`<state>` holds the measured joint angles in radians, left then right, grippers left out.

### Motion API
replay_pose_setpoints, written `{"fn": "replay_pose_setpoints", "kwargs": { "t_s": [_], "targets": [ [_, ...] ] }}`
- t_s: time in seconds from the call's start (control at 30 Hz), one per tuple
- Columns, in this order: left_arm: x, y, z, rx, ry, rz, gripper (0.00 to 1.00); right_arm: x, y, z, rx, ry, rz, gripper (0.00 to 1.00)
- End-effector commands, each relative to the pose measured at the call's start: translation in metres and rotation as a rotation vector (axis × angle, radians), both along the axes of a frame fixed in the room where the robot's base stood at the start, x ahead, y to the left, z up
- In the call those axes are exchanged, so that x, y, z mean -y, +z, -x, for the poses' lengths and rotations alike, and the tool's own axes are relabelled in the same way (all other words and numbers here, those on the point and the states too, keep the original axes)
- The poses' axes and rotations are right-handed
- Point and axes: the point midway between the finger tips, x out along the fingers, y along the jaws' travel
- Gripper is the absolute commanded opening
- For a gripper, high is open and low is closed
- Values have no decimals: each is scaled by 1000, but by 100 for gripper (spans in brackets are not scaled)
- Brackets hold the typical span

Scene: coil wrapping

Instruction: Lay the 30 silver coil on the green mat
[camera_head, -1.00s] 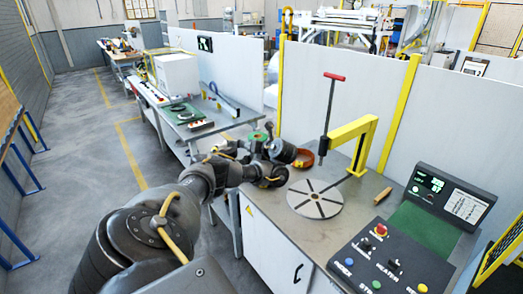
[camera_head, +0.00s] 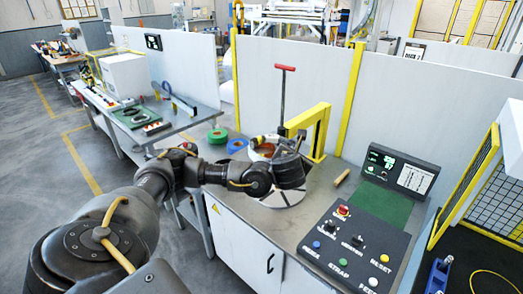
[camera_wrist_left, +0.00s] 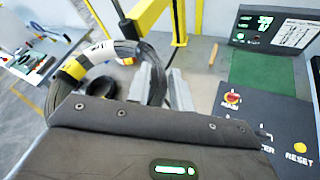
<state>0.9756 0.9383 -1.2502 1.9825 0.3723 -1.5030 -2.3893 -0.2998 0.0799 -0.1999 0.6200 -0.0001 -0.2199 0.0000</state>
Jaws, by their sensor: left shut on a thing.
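My left gripper (camera_wrist_left: 168,82) is shut on a silver wire coil (camera_wrist_left: 128,52), a grey ring with a yellow band on it. Its label is too small to read. In the head view the left gripper (camera_head: 290,172) is over the round turntable, and my arm hides much of the coil. The green mat (camera_head: 385,205) lies to the right on the same bench, behind the control panel. It also shows bare in the left wrist view (camera_wrist_left: 268,72), right of the coil and apart from it. My right gripper is not in view.
The yellow post (camera_head: 318,135) and red-handled rod (camera_head: 281,95) stand close behind the gripper. The turntable (camera_head: 283,197) is partly hidden below it. A wooden stick (camera_head: 342,177), the control panel (camera_head: 352,238) and a display box (camera_head: 398,172) are around the mat. Green (camera_head: 217,136) and blue (camera_head: 237,145) rings lie left.

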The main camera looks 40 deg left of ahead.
Motion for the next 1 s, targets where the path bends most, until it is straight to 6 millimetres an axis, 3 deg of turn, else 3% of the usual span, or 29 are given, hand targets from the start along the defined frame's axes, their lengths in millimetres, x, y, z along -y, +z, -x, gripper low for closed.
{"fn": "replay_pose_setpoints", "kwargs": {
  "t_s": [0.03,0.2,0.4,0.8,1.0],
  "targets": [
    [25,7,3,4,-59,6,0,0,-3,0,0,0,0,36],
    [92,21,21,3,-234,9,0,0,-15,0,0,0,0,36],
    [145,12,48,4,-392,9,0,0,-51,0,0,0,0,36],
    [176,-44,71,2,-501,0,0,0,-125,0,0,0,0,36],
    [181,-59,75,3,-518,0,0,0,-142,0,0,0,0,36]
  ]
}}
